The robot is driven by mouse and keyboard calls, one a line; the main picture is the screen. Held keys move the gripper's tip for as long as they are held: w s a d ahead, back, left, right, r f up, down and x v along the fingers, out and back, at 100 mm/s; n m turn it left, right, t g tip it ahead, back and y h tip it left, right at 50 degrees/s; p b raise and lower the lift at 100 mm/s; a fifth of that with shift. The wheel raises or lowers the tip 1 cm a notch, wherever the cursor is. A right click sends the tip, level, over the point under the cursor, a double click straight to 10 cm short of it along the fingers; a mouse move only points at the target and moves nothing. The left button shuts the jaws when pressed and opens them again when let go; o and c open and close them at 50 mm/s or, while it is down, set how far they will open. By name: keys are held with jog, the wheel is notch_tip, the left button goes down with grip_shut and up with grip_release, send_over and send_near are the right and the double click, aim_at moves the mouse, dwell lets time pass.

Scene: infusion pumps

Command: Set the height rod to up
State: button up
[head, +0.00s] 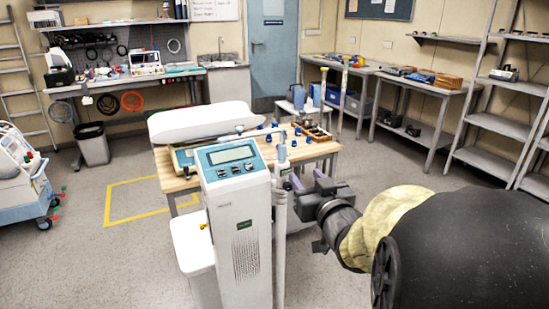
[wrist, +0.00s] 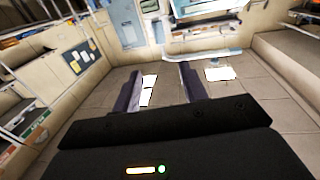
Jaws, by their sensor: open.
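The height rod (head: 280,225) is a slim white upright pole on the right side of a tall white unit (head: 240,235) with a blue-framed display. A blue-grey collar (head: 282,154) sits near the rod's top. My gripper (head: 292,184) comes in from the right, with its purple-grey fingertips at the rod just below the collar. In the wrist view my gripper (wrist: 162,82) has its two dark fingers apart. A white strip (wrist: 148,90) shows between them, nearer the left finger; I cannot tell if it is the rod. Contact with the rod is not clear.
A wooden-topped table (head: 180,180) with a white padded item and small blue parts stands behind the unit. A white bin-like box (head: 193,245) is at its left. Benches and shelves line the walls. Floor is clear at left, around the yellow marking (head: 135,205).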

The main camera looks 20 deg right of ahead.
jog(key=shift+w+r, duration=0.1)
jog(key=shift+w, duration=0.05)
jog(key=p, duration=1.6)
send_near(284, 149)
jog(key=w, duration=0.5)
jog(key=w+d+p, duration=0.1)
jog(key=w, duration=0.2)
jog(key=w+p, duration=0.1)
jog(key=w, duration=0.2)
jog(key=shift+w+d, duration=0.1)
jog(key=shift+d, duration=0.05)
grip_shut()
